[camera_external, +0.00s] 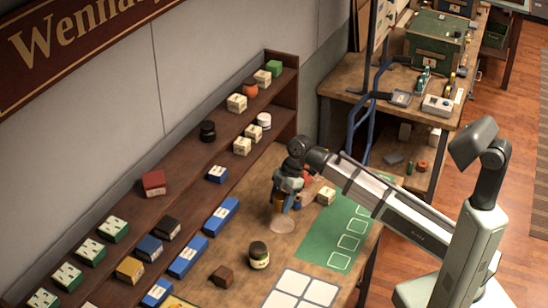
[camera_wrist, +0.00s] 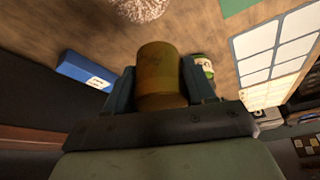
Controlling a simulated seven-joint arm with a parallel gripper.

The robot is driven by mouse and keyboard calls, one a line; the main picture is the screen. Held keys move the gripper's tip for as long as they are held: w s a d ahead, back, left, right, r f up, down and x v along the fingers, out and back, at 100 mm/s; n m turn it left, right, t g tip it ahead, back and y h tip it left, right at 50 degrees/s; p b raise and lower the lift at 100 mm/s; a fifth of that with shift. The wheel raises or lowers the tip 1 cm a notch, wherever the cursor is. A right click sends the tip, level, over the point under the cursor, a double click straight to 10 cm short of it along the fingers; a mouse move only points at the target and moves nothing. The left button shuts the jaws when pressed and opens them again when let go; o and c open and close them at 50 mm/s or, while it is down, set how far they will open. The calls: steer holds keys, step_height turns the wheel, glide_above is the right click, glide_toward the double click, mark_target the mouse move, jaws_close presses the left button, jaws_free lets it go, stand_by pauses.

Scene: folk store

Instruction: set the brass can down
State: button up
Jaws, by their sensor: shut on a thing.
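My gripper (camera_external: 284,200) is over the wooden table, pointing down. In the wrist view my gripper (camera_wrist: 158,88) is shut on the brass can (camera_wrist: 160,68), with a dark finger on each side of it. The can is a dull yellow-brown cylinder. In the external view the brass can (camera_external: 277,203) is small and partly hidden by the fingers. It is just above or near a round pale patch (camera_external: 282,225) on the table; I cannot tell whether it touches the surface.
A green mat (camera_external: 320,245) with white outlines and a white-squared sheet (camera_external: 301,289) lie to the right. Stepped shelves (camera_external: 190,190) with boxes line the left.

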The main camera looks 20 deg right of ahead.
mark_target(277, 235)
steer(key=shift+s+a+f, duration=0.2)
steer(key=shift+s+f, duration=0.1)
steer(key=shift+s, duration=0.25)
steer(key=shift+f, duration=4.8)
steer(key=shift+f, duration=0.15)
steer(key=o, duration=1.1)
steer(key=shift+o, duration=0.2)
steer(key=v, duration=1.2)
steer(key=shift+w, duration=0.15)
